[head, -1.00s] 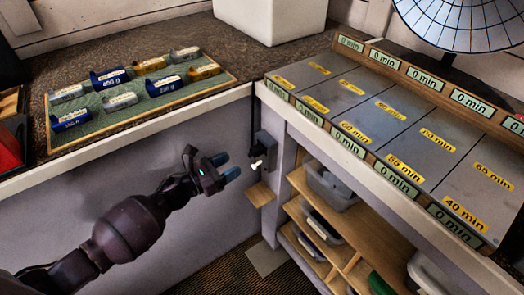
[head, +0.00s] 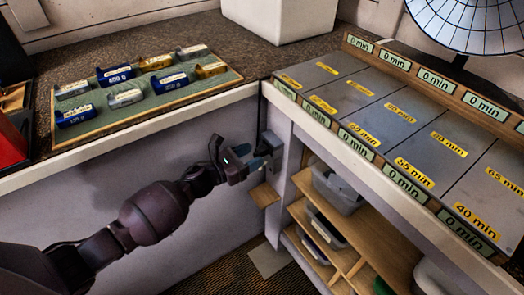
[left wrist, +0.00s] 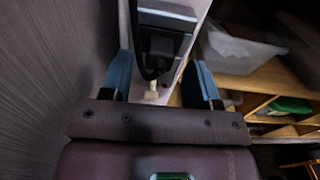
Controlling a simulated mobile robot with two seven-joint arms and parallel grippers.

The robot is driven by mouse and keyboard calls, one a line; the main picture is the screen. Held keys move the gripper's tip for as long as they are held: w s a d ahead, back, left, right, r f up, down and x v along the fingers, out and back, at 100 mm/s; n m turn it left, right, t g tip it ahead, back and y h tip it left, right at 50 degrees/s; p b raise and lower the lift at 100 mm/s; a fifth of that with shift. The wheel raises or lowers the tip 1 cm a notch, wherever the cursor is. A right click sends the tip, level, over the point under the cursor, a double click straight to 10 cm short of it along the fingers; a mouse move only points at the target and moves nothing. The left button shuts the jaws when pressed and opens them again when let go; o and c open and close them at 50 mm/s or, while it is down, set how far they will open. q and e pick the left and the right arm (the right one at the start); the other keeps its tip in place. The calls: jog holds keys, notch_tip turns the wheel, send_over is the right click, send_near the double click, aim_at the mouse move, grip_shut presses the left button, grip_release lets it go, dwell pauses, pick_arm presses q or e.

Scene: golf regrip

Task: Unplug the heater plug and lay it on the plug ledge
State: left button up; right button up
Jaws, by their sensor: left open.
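The left gripper (head: 265,152) is at the dark socket box (head: 280,135) under the counter corner. In the left wrist view, its two blue fingers stand apart, open, on either side of the box's lower part and the pale plug (left wrist: 152,91). A dark cable hangs in front of the box there. The plug lies between the fingers with gaps on both sides. In the head view the gripper hides the plug. The small wooden plug ledge (head: 264,196) is bare, just below the gripper. The right gripper is out of view.
A counter edge (head: 200,108) runs above the arm. To the right, wooden shelves (head: 335,245) hold grey bins (head: 338,190). A green tray (head: 105,118) with labelled blocks lies on the counter. The floor shows below the ledge.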

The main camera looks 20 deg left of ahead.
aim_at(260, 152)
pick_arm(q)
jog(key=shift+b+x, duration=0.3)
jog(key=shift+x, duration=1.35)
dwell(0.4)
grip_shut()
jog(key=v, duration=0.6)
dwell(1.6)
